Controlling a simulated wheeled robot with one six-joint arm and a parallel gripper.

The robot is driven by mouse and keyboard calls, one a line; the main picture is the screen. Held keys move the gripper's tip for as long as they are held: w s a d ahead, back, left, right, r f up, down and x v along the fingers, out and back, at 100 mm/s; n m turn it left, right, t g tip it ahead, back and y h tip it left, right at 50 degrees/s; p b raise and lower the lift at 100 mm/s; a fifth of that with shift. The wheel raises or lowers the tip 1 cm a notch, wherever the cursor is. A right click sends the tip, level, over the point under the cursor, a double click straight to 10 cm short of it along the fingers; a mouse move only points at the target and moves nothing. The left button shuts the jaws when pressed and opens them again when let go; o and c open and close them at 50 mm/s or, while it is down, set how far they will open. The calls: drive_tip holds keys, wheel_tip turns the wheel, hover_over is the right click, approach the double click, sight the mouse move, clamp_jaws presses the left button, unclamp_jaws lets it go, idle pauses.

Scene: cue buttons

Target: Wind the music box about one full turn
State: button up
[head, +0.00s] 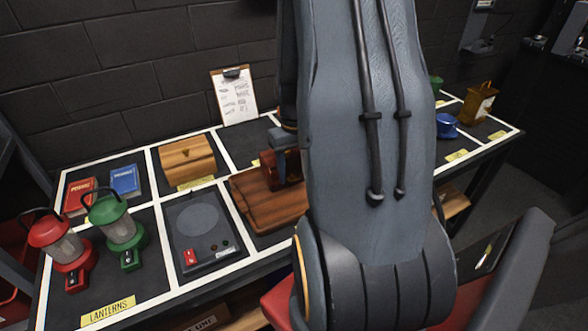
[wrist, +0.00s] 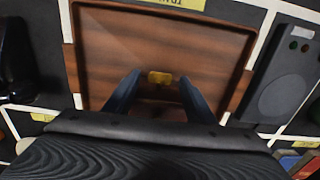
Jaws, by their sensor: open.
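A small reddish-brown box (head: 283,170), which looks like the music box, sits on a wooden tray (head: 262,208) and is partly hidden by my arm in the head view. In the wrist view a small brass-coloured piece (wrist: 160,77), apparently its key, shows near the middle of the tray (wrist: 110,35). My gripper (wrist: 160,80) is open, with one blue-grey finger on each side of the brass piece. Gaps show between the fingers and the piece. In the head view my gripper (head: 283,142) is at the box, and its fingertips are hard to make out.
A grey device (head: 198,225) with a red switch stands left of the tray. Red (head: 60,243) and green lanterns (head: 118,222), two books (head: 125,181) and a wooden chest (head: 187,158) are farther left. A clipboard (head: 233,97) leans at the wall. A blue cup (head: 446,126) is at right.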

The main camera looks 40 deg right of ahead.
sight(296, 177)
drive_tip(key=c, duration=1)
drive_tip(key=shift+c, duration=0.2)
drive_tip(key=shift+d+y, duration=0.15)
drive_tip(key=shift+y, duration=0.25)
drive_tip(key=shift+s+d+y+p, duration=0.1)
drive_tip(key=shift+d+y+p, duration=0.15)
drive_tip(key=shift+y, duration=0.35)
drive_tip(key=shift+d+f+t+y+b, duration=0.3)
drive_tip(key=shift+t+y+b, duration=0.25)
drive_tip(key=shift+y, duration=0.45)
drive_tip(key=y+b, duration=0.2)
drive_tip(key=y, duration=0.1)
drive_tip(key=d+t+y+b, duration=0.1)
drive_tip(key=shift+s+f+y, duration=0.15)
drive_tip(key=shift+f+y, duration=0.15)
drive_tip(key=shift+f, duration=0.05)
drive_tip(key=shift+s+d+f+t+y+b, duration=0.1)
drive_tip(key=shift+d+f+t+y+b, duration=0.1)
drive_tip(key=shift+y+b, duration=0.55)
drive_tip(key=shift+d+f+t+y+b, duration=0.15)
drive_tip(key=shift+y+b, duration=0.25)
drive_tip(key=shift+y, duration=0.55)
drive_tip(key=shift+a, duration=0.1)
